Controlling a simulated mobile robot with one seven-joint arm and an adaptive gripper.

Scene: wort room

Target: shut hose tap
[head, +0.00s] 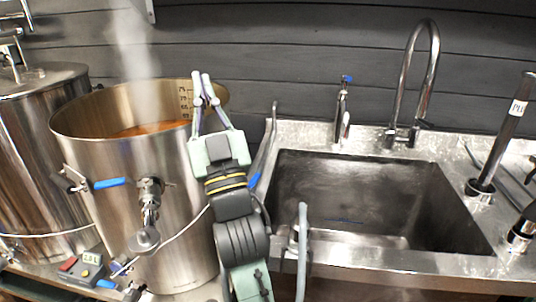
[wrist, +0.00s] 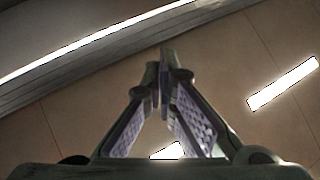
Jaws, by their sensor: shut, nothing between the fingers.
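My gripper (head: 204,90) points upward in front of the steaming steel kettle, its fingers shut and empty. The wrist view shows the closed fingertips (wrist: 166,58) against the ceiling, with no tap in sight. Several taps show in the head view, and I cannot tell which is the hose tap. A slim tap with a blue top (head: 345,100) stands behind the sink, well right of my gripper. A blue lever (head: 254,181) shows just right of my wrist, beside a grey hose (head: 272,130); its fitting is mostly hidden.
The kettle (head: 120,235) stands close behind my arm, liquid inside. A sink (head: 360,205) with a tall curved faucet (head: 430,60) is at right. A grey hose end (head: 302,245) rises before the sink. Dark upright handles (head: 505,130) stand at far right. Space above the sink is free.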

